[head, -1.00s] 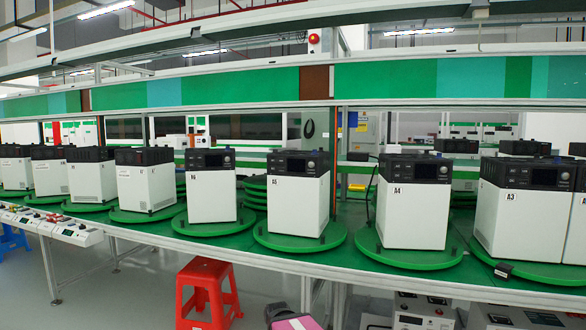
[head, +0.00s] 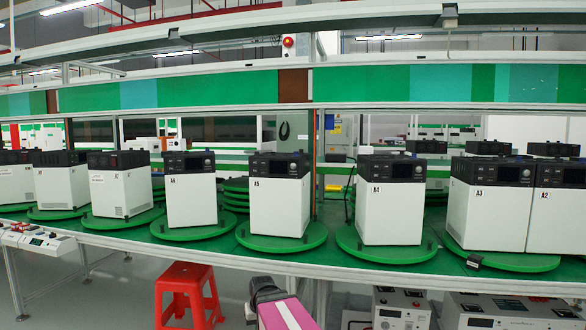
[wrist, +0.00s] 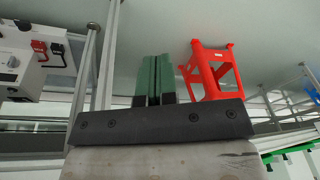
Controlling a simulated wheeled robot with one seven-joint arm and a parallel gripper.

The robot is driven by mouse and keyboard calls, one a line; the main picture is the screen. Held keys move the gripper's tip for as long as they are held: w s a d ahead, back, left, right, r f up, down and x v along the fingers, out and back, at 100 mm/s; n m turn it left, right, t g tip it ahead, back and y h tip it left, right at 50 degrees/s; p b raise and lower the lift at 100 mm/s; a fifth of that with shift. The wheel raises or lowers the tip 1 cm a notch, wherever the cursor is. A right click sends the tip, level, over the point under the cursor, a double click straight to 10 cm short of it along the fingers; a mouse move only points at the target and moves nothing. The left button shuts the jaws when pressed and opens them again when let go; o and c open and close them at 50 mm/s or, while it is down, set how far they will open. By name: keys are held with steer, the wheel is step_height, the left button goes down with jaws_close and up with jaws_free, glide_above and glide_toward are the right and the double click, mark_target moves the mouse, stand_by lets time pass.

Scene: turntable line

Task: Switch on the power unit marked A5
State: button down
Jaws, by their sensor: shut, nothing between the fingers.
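The power unit marked A5 (head: 279,200) is a white box with a black front panel on top, standing upright on a round green turntable (head: 300,244) near the middle of the head view. Its label shows on the upper left of the white face. I cannot tell from its panel whether it is on. My gripper shows in the wrist view (wrist: 155,82), its two green fingers together with nothing between them. It is apart from the A5 unit, which does not show in the wrist view.
Similar units stand on both sides, including A4 (head: 391,205) on the right and another (head: 190,195) on the left. A red stool (head: 187,292) stands on the floor before the green bench. Test boxes (head: 402,308) sit below the bench at right.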

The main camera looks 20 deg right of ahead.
mark_target(293, 166)
steer(key=w+d+r+t, duration=0.3)
steer(key=w+d+r, duration=0.2)
steer(key=w+r, duration=0.5)
steer(key=w+d+r+t, duration=0.2)
steer(key=w+d+r, duration=0.3)
steer(key=r, duration=0.9)
steer(key=w+d+r+t, duration=0.1)
steer(key=d+r, duration=0.1)
steer(key=r, duration=0.7)
steer(key=w+d+r+m+t, duration=0.1)
steer(key=w+d+r+t, duration=0.1)
steer(key=r, duration=0.7)
steer(key=w+d+r+t, duration=0.1)
steer(key=d+r, duration=0.3)
steer(key=r, duration=0.5)
steer(key=shift+w+t, duration=0.4)
steer(key=shift+t, duration=0.1)
steer(key=shift+d, duration=0.15)
steer(key=w+d, duration=0.4)
steer(key=w, duration=0.3)
steer(key=shift+w+d, duration=0.2)
steer(key=shift+d, duration=0.2)
steer(key=shift+w+d, duration=0.25)
steer(key=shift+w, duration=0.05)
